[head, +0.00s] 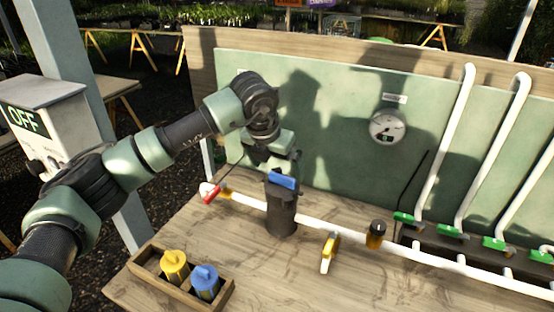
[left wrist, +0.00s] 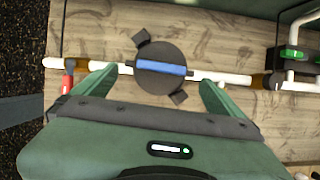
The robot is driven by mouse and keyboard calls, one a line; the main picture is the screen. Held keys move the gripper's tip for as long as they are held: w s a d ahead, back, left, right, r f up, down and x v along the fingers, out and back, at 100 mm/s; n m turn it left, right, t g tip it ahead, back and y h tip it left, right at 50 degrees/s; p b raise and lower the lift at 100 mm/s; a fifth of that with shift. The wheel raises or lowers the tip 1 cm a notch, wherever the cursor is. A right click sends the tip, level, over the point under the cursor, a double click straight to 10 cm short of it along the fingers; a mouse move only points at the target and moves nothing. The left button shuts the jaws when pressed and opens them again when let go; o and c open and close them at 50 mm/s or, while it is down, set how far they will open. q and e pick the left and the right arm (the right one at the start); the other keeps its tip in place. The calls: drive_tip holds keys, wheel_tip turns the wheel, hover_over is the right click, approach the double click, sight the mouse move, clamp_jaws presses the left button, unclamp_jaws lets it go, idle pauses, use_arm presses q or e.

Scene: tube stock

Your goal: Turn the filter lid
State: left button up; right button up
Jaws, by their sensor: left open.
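The filter is a dark upright housing (head: 282,212) on the white pipe, with a dark round lid that has a blue bar across its top (head: 284,180). In the left wrist view the lid (left wrist: 152,80) is seen from above, with the blue bar lying nearly level and dark lugs at its edge. My left gripper (head: 272,160) is just behind and above the lid in the head view. In the left wrist view its two green fingers (left wrist: 153,84) are spread wide on either side of the lid, with gaps between. My right gripper is not in view.
A wooden tray (head: 222,297) with a yellow and a blue cartridge stands at the front left. A red-handled valve (head: 212,194) is left of the filter and a yellow-handled valve (head: 329,252) right of it. A gauge (head: 388,126) hangs on the green panel behind.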

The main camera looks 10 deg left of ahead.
sight(281, 178)
use_arm(q)
drive_tip(key=shift+p+x, duration=0.75)
drive_tip(key=shift+x, duration=2.05)
drive_tip(key=shift+d, duration=0.1)
drive_tip(key=c, duration=1.6)
drive_tip(key=shift+f, duration=0.1)
